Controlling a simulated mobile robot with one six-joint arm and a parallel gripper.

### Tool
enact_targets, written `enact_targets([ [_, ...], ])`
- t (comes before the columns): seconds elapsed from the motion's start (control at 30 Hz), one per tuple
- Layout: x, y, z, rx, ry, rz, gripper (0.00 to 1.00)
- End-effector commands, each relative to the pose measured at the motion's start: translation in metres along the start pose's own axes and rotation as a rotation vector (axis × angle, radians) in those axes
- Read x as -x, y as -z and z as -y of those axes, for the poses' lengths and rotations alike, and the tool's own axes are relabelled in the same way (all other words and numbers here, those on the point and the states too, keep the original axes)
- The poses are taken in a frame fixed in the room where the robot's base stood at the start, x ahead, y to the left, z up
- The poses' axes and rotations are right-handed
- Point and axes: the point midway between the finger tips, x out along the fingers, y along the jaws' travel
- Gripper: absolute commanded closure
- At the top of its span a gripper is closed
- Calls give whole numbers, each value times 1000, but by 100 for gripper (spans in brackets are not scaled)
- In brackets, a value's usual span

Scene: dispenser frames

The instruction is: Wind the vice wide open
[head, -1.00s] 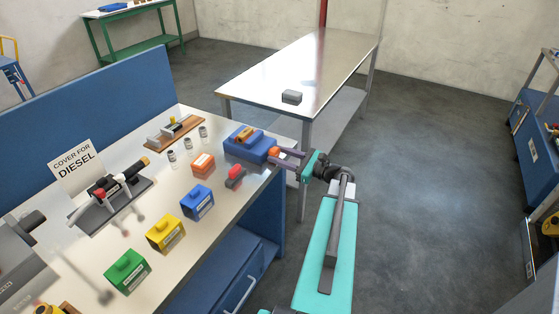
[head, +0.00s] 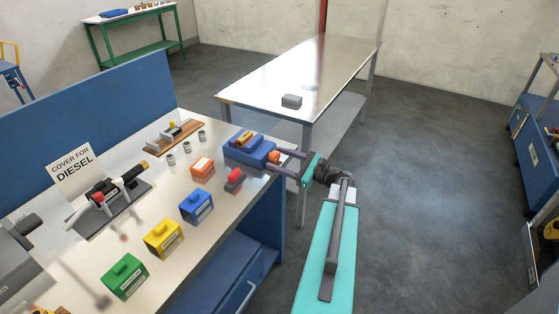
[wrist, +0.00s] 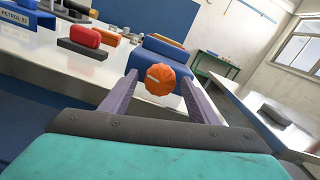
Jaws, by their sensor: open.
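The blue vice (head: 236,151) stands at the far right corner of the bench, with an orange-brown piece (head: 244,137) at its top. Its round orange knob (head: 274,157) sticks out of its right end, towards my gripper. My gripper (head: 273,160) is open, its two purple-grey fingers on either side of the knob. In the wrist view the knob (wrist: 160,79) shows a pale mark and lies between the fingertips (wrist: 159,76), with a gap on each side. The vice body (wrist: 162,52) is behind it, and its jaws cannot be made out there.
A red-topped block (head: 235,179) and an orange box (head: 202,168) stand near the vice. Blue (head: 196,206), yellow (head: 164,239) and green boxes (head: 126,276) line the bench's front. A steel table (head: 335,65) with a grey block (head: 292,101) stands behind.

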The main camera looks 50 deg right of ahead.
Motion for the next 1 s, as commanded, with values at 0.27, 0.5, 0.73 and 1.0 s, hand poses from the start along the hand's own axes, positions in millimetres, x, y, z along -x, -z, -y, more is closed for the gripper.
enact_targets([
  [0.27, 16, 1, 0, 0, 2, 0, 45],
  [0.5, 46, 2, 0, 1, 3, -1, 45],
  [0.73, 77, 2, 0, 0, 2, 0, 45],
  [1.0, 113, 1, 0, 1, 1, -1, 45],
])
